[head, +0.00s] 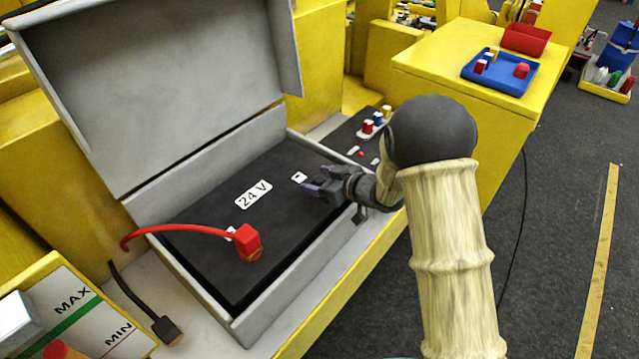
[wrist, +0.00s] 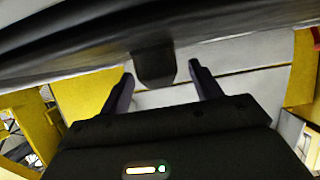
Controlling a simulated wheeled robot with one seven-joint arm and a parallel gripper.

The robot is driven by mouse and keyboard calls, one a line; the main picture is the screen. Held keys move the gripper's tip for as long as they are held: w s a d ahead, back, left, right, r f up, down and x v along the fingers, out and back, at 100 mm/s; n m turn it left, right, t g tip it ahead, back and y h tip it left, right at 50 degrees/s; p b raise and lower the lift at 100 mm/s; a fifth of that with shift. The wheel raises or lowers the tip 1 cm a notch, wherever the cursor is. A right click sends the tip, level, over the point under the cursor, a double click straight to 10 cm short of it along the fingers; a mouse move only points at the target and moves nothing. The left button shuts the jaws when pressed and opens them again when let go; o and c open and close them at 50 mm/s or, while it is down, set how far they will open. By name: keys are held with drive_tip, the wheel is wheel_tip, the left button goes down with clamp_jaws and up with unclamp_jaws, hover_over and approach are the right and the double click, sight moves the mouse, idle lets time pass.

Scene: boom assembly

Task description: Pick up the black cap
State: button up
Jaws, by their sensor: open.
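The black cap (head: 167,330) is a small dark block on the end of a black cable, lying on the pale ledge at the lower left of the head view. I cannot make it out in the wrist view. My gripper (head: 315,186) is open and empty, at the right part of the grey case, far up and right of the cap. In the wrist view my gripper (wrist: 160,71) has both fingers apart, with a dark latch-like piece (wrist: 154,66) showing between the tips; I cannot tell whether they touch it.
The open grey case (head: 160,85) holds a black "24 V" battery (head: 205,215). A red cap (head: 248,241) on a red cable sits on it. A MAX/MIN tank (head: 85,315) stands left of the black cap. A blue tray (head: 499,72) is at the upper right.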

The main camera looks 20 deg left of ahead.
sight(319, 179)
drive_tip(key=c, duration=1.1)
wheel_tip(319, 179, up, 10)
drive_tip(key=shift+b, duration=1.15)
